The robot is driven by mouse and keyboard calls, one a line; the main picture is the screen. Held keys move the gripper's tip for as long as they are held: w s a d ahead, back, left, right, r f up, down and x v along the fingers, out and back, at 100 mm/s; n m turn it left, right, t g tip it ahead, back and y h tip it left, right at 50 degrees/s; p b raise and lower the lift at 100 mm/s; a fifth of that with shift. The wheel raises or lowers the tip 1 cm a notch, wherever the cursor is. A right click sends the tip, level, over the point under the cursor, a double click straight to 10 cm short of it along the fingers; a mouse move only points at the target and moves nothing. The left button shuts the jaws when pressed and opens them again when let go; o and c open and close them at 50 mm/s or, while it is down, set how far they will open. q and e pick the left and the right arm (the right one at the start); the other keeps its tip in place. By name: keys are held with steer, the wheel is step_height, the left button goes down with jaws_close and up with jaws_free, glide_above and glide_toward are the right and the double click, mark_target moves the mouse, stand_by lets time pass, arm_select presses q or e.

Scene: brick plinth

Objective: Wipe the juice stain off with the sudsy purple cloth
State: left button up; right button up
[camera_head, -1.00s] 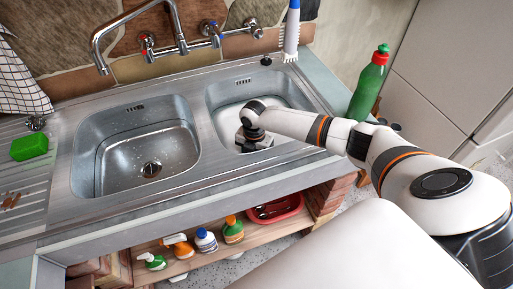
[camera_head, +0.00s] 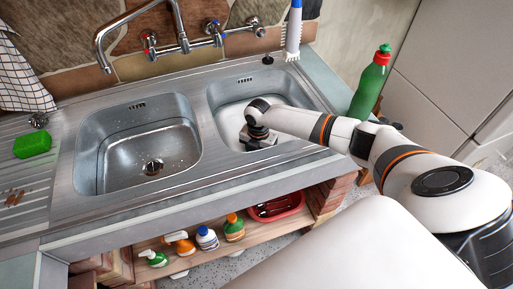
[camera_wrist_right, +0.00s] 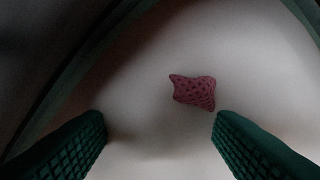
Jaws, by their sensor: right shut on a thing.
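The purple cloth (camera_wrist_right: 193,92) looks small, crumpled and dull red in the dim right wrist view, between my two dark green fingers and near the right fingertip. My right gripper (camera_wrist_right: 160,125) is shut on it, though the contact at the left finger is not clear. In the head view my right gripper (camera_head: 258,140) is down in the right basin, its fingers and the cloth hidden. The juice stain (camera_head: 14,198) seems to be the reddish-brown marks on the draining board at the far left. My left gripper is not in view.
The left basin (camera_head: 120,150) is empty, under the tap (camera_head: 181,25). A green sponge (camera_head: 32,143) lies by the draining board. A green bottle (camera_head: 369,88) and a brush (camera_head: 292,30) stand behind. Bottles (camera_head: 206,238) sit below.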

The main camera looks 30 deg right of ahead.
step_height(320, 180, up, 18)
steer(key=p, duration=1.6)
stand_by(0.5)
